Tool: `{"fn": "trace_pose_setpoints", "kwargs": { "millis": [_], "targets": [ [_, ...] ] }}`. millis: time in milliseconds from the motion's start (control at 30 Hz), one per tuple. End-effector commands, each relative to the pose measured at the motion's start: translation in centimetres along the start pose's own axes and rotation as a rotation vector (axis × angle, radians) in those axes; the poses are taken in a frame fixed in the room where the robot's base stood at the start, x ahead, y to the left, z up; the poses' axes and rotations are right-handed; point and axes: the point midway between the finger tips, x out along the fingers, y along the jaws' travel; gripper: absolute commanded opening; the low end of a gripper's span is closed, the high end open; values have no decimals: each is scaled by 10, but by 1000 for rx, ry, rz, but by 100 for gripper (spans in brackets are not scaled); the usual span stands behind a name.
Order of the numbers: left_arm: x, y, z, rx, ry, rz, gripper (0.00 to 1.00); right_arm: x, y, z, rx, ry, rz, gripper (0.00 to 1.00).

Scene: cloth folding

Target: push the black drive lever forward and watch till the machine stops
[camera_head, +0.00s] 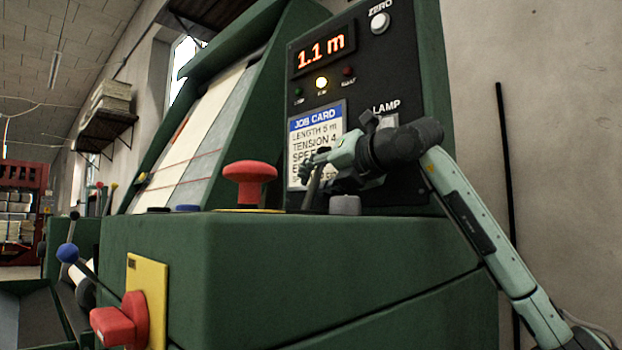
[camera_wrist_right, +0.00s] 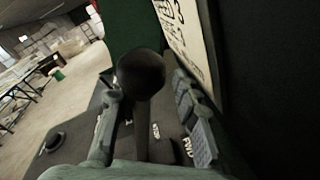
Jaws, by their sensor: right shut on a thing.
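My right gripper (camera_head: 316,166) reaches in from the right over the green console and is shut on the black drive lever (camera_head: 311,190), partly hidden by the fingers. In the right wrist view the lever's round black knob (camera_wrist_right: 141,74) stands between the fingers of the gripper (camera_wrist_right: 146,97). A label reading FWD lies on the panel beside it. The job card (camera_head: 316,135) gives length 5 m and tension 4. My left gripper is not in view.
A red mushroom button (camera_head: 249,180) stands on the console left of the lever. A grey knob (camera_head: 345,205) is close to the right gripper. A red switch (camera_head: 120,321) on a yellow plate is on the console front. Cloth (camera_head: 195,135) runs on the sloping frame behind.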

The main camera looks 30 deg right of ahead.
Motion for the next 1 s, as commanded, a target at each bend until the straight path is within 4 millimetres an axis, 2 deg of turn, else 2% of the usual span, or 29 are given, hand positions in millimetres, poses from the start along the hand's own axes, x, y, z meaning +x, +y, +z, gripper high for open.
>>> {"fn": "trace_pose_setpoints", "kwargs": {
  "millis": [33,367,1000],
  "targets": [
    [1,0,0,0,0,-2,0,-2,-5,10,11,-19,-10,24],
    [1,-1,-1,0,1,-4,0,-7,-3,7,7,-13,-6,24],
    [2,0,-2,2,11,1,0,-52,-3,3,3,-9,-7,24]
  ]
}}
